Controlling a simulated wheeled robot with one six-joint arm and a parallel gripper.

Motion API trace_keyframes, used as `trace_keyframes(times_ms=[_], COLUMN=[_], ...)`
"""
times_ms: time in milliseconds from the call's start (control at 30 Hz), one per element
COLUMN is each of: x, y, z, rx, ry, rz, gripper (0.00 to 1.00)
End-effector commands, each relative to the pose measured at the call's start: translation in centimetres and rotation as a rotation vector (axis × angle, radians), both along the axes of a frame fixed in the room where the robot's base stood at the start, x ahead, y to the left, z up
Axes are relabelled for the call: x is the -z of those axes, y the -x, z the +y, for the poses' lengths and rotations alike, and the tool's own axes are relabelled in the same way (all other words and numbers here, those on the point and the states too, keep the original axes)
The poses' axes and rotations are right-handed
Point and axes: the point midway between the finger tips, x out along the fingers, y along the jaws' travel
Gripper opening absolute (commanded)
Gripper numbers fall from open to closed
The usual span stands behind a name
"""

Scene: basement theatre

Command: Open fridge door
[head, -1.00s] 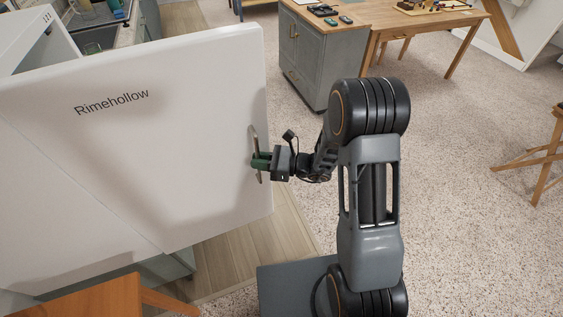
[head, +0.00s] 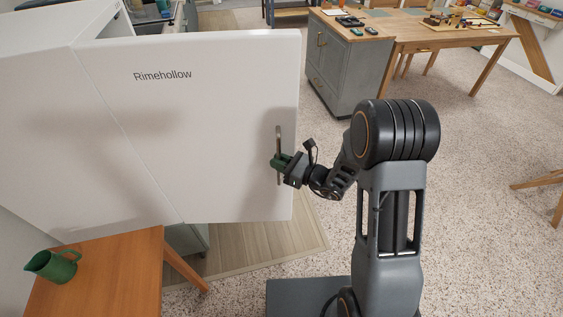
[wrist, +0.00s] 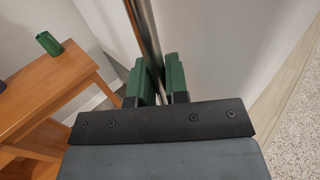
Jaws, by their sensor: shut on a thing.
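The white fridge door (head: 215,110), lettered "Rimehollow", stands swung out from the white fridge body (head: 60,120) at the left. Its front faces me, so the inside is hidden behind it. The upright metal handle (head: 279,142) is near the door's right edge. My gripper (head: 280,162) has green finger pads and is shut on the handle around its middle. In the wrist view the handle (wrist: 146,38) runs up between the two green pads (wrist: 156,82).
An orange wooden table (head: 105,275) with a green jug (head: 53,265) stands in front of the fridge at lower left. A grey cabinet (head: 345,65) and wooden desk (head: 440,38) stand at the back.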

Motion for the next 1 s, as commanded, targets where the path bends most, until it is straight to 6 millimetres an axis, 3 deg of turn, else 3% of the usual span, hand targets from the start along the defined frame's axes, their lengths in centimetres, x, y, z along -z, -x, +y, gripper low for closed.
trace_keyframes(times_ms=[133, 167, 400, 733, 1000], x=[-0.2, -0.2, -0.1, 0.0, 0.1], y=[0.0, -0.1, -0.2, 0.1, 2.5], z=[0.0, 0.0, -0.5, -1.2, -5.3], rx=[-0.005, -0.004, 0.009, 0.012, 0.018], ry=[-0.004, -0.004, -0.002, 0.0, 0.0], rz=[-0.006, -0.006, -0.003, -0.001, -0.001], gripper=[0.0, 0.17, 0.39, 0.39, 0.39])
